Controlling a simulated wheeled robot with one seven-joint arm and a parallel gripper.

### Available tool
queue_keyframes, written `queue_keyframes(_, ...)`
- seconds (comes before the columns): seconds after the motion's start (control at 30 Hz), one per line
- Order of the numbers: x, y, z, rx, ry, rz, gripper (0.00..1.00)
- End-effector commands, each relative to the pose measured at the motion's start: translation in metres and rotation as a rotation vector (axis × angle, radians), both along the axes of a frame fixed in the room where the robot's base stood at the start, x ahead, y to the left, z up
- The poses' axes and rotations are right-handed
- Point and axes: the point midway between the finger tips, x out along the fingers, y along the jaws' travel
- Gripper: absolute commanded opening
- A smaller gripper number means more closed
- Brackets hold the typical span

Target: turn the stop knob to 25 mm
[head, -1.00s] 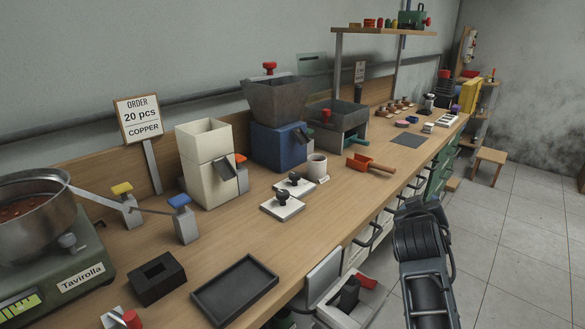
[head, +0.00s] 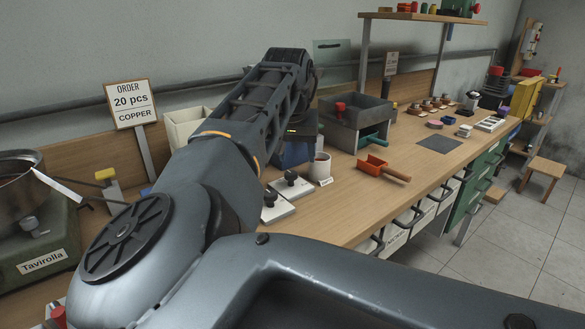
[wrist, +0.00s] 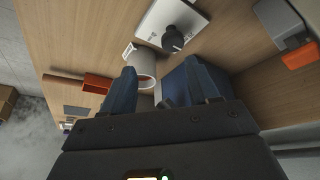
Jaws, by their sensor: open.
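Two black knobs on white plates stand on the bench in the head view, the farther one (head: 290,177) and the nearer one (head: 269,197), partly covered by my arm. The wrist view shows one black knob (wrist: 173,40) with a pale pointer mark, on its white plate (wrist: 150,29). Its scale figures are too small to read, and I cannot tell which knob is the stop knob. My gripper (wrist: 158,70) is open above the bench, its two dark blue fingers apart and short of that knob in the picture.
A white mug (head: 320,168) stands right beside the plates; in the wrist view it shows between my fingers. An orange scoop (head: 372,165) lies further right. A grey part with an orange end (wrist: 300,55) is at the wrist view's right. My arm hides the cream hopper partly.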

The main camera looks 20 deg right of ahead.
Motion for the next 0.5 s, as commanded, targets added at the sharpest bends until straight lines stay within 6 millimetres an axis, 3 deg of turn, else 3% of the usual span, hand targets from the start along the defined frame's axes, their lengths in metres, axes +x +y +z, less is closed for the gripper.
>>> queue_keyframes(0.1,0.002,0.016,0.008,0.037,0.015,0.017,0.6)
queue_keyframes(0.23,0.004,0.018,0.002,0.043,0.022,0.021,0.6)
queue_keyframes(0.5,0.017,0.011,-0.035,0.042,0.021,0.021,0.6)
